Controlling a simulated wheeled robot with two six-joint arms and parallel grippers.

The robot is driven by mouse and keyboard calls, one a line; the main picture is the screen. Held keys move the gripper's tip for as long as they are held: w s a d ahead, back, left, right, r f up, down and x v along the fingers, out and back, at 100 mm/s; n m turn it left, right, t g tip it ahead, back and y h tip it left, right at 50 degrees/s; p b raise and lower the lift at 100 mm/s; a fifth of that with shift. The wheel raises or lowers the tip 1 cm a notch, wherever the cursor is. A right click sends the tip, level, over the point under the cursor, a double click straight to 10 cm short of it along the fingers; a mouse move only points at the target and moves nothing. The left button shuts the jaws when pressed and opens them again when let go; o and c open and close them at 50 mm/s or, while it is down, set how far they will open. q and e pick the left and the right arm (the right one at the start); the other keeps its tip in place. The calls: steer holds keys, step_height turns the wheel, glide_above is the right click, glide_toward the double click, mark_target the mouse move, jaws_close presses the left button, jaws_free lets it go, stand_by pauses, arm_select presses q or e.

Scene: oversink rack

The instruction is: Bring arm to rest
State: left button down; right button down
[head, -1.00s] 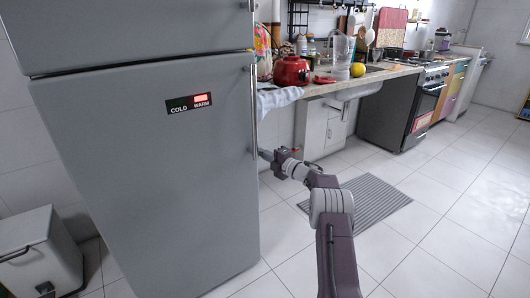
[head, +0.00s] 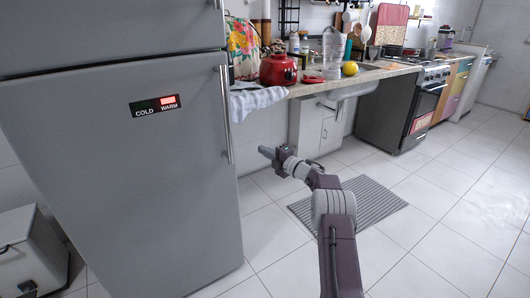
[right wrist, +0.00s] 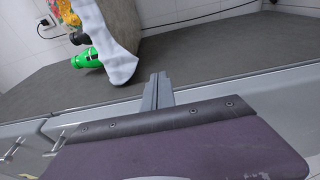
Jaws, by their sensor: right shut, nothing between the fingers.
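My right arm reaches in from the bottom of the head view. Its gripper (head: 266,152) is shut and empty, in the air to the right of the fridge's lower door handle (head: 226,115), with a gap between them in the picture. In the right wrist view the closed fingers (right wrist: 159,82) meet in the middle, with nothing between them. My left gripper is not in view.
A tall grey fridge (head: 130,200) fills the left. A white cloth (head: 257,101) hangs over the counter edge near a red pot (head: 278,70). A grey striped mat (head: 365,203) lies on open tiled floor. A white bin (head: 28,250) stands at lower left.

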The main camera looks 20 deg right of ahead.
steer(key=s+a+f+m+g+h, duration=0.2)
steer(key=s+a+f+m+g, duration=0.4)
steer(key=s, duration=0.8)
steer(key=s+a+f+m+g+h, duration=0.2)
steer(key=s+a+f+m+g, duration=0.25)
steer(key=s+m, duration=0.7)
steer(key=s+a+f+m+g+h, duration=0.2)
steer(key=s+a+f+m+g, duration=0.3)
steer(key=s, duration=1.2)
step_height(320, 180, up, 33)
steer(key=s+a+p, duration=0.2)
steer(key=p, duration=3.2)
steer(key=shift+s+r, duration=0.15)
steer(key=shift+r, duration=0.05)
